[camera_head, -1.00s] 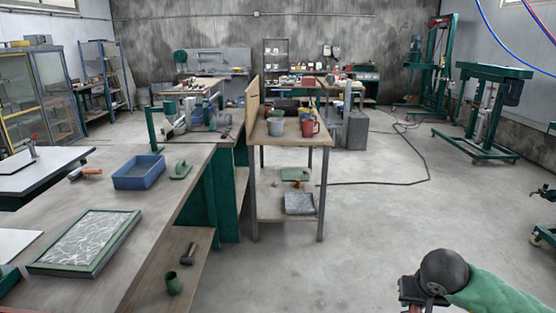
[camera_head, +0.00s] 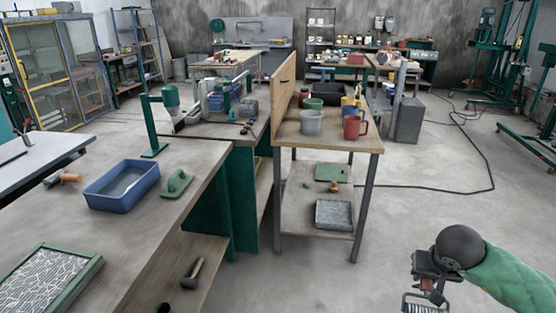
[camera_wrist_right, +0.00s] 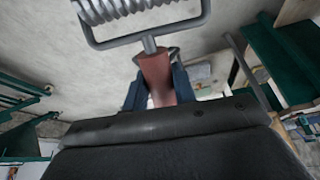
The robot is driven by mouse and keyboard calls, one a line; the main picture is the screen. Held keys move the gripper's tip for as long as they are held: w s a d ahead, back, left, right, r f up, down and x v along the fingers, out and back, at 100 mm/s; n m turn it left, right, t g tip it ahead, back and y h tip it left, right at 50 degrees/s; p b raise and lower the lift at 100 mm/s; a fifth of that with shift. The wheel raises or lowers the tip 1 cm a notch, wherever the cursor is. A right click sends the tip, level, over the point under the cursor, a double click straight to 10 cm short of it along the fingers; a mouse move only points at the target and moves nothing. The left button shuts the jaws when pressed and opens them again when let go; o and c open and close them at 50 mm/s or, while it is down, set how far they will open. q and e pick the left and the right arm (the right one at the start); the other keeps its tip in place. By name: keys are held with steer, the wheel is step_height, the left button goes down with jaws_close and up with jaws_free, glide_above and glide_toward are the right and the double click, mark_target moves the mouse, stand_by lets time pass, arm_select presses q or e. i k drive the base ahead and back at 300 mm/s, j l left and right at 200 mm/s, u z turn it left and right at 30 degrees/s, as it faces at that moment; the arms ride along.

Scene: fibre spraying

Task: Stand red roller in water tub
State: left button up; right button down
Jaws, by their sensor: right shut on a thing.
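The blue water tub (camera_head: 104,197) stands on the wooden workbench at the left, with a grey-blue inside. My right gripper (camera_head: 430,283) is at the lower right, above open floor and well apart from the tub. It is shut on the roller's red handle (camera_wrist_right: 157,80). The roller's ribbed metal head and wire frame (camera_wrist_right: 150,37) stick out beyond the fingers in the right wrist view. In the head view the roller (camera_head: 425,303) hangs below the gripper, cut by the lower edge. My left gripper is not in view.
A green float (camera_head: 177,184) lies right of the tub. A green-framed tray (camera_head: 90,270) and an orange-handled tool (camera_head: 68,178) are also on the bench. A hammer (camera_head: 192,272) lies on the lower shelf. A wooden stand (camera_head: 365,144) holds mugs. Floor between stand and gripper is free.

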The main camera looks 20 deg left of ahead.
mark_target(120, 192)
steer(key=i+l+u, duration=0.1)
steer(key=i, duration=0.3)
steer(key=i+l, duration=0.1)
steer(key=i, duration=0.3)
steer(key=i+l+u, duration=0.15)
steer(key=i, duration=0.25)
steer(key=u, duration=1.75)
